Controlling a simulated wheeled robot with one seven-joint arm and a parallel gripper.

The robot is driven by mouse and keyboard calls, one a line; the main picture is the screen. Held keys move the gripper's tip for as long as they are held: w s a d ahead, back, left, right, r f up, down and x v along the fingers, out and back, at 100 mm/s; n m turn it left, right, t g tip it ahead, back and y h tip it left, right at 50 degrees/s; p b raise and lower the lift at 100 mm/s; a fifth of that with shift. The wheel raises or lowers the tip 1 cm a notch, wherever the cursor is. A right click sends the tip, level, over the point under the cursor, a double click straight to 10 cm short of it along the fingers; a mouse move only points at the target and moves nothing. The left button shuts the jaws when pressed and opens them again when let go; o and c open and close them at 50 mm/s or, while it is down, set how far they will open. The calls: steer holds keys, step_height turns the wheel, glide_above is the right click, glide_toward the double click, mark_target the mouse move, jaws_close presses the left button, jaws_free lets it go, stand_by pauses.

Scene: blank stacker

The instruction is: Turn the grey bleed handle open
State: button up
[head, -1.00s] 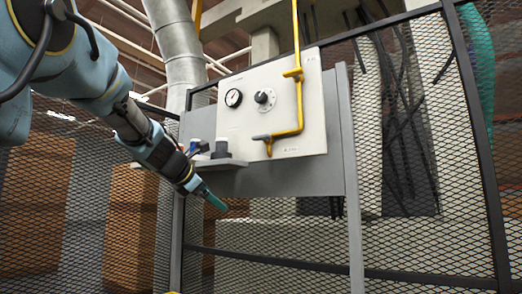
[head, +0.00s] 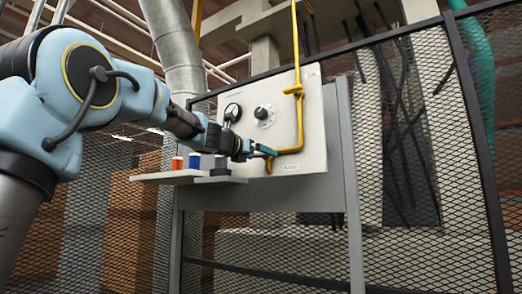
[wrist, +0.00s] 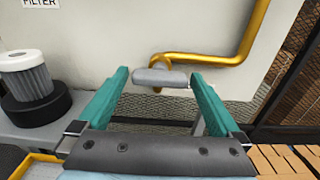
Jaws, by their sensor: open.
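The grey bleed handle (wrist: 160,77) lies level across the picture in the wrist view, on the end of the yellow pipe (wrist: 215,58) at the white panel. A short yellow outlet shows just under it. My gripper (wrist: 158,79) is open, with one teal finger to the left of the handle and the other to its right, a gap showing on the left. Whether the fingertips reach as deep as the handle I cannot tell. In the head view my gripper (head: 266,150) is at the lower bend of the pipe and hides the handle.
A ribbed filter (wrist: 27,85) on a black base stands left of my gripper, on the grey shelf. In the head view a red spool-like item (head: 178,163) and a blue one (head: 194,160) stand nearby. A gauge (head: 233,112) and a dial (head: 264,113) are above. Mesh fencing surrounds the panel.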

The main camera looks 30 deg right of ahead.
steer(key=shift+w+d, duration=0.35)
steer(key=shift+d, duration=0.3)
steer(key=shift+c, duration=0.4)
steer(key=c, duration=1.1)
